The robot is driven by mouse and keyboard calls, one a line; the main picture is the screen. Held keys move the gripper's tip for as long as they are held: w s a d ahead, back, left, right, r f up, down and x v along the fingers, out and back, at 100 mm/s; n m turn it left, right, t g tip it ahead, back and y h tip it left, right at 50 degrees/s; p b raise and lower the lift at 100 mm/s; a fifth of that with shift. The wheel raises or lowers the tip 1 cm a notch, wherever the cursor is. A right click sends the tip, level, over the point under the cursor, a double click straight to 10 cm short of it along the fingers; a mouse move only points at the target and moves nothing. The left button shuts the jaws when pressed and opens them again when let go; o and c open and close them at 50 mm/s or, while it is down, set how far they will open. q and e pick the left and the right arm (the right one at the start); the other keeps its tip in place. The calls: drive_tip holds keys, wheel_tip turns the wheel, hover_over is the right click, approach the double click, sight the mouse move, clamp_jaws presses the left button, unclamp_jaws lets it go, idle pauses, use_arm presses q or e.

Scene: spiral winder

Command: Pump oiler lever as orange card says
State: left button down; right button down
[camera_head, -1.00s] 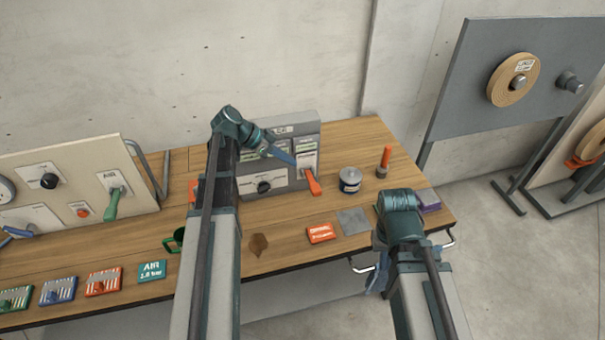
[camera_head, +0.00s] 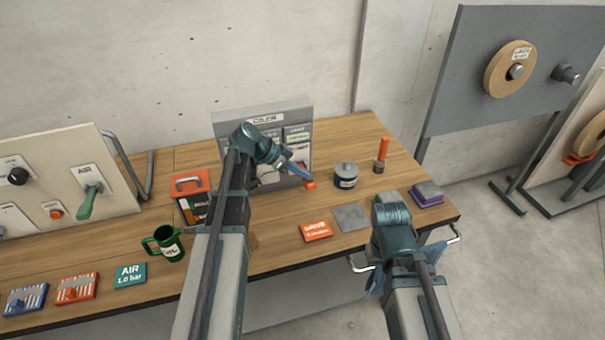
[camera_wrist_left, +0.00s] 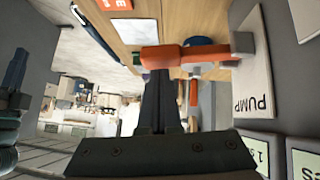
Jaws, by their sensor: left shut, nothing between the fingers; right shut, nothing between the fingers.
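The oiler unit (camera_head: 270,120) is a grey panel at the back of the bench. Its orange lever (camera_head: 310,184) is mostly hidden in the head view by my left gripper (camera_head: 303,176). In the left wrist view the lever (camera_wrist_left: 190,53) juts from a plate marked PUMP (camera_wrist_left: 252,75). My left gripper (camera_wrist_left: 160,80) is shut and empty, its fingertips at the lever's free end; contact cannot be told. The orange card (camera_head: 316,231) lies flat near the bench's front edge; its writing is too small to read. My right gripper (camera_head: 375,280) is shut, low at the front edge, partly hidden by its arm.
A grey-lidded tin (camera_head: 345,175) and an upright orange-handled tool (camera_head: 382,155) stand right of the lever. A grey pad (camera_head: 351,217) lies beside the card, and a purple block (camera_head: 427,194) farther right. A green mug (camera_head: 164,243) stands left of my left arm.

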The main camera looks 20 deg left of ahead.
sight(305, 185)
idle(0.4)
use_arm(q)
drive_tip(key=shift+s+d+f+m+t+y+b, duration=0.15)
drive_tip(key=shift+s+f+t+y+b, duration=0.1)
drive_tip(key=shift+f+b, duration=0.2)
drive_tip(key=shift+s+d+f+m+t+y+b, duration=0.15)
drive_tip(key=shift+s+f+t+b, duration=0.15)
drive_tip(key=shift+f, duration=0.2)
drive_tip(key=shift+s+d+f+m+t+y+b, duration=0.15)
drive_tip(key=shift+f+m+t+y+b, duration=0.25)
drive_tip(key=shift+f+b, duration=0.3)
drive_tip(key=shift+f+m+t+y+b, duration=0.35)
drive_tip(key=shift+f+t+b, duration=0.5)
drive_tip(key=shift+f+b, duration=0.7)
drive_tip(key=shift+r, duration=0.2)
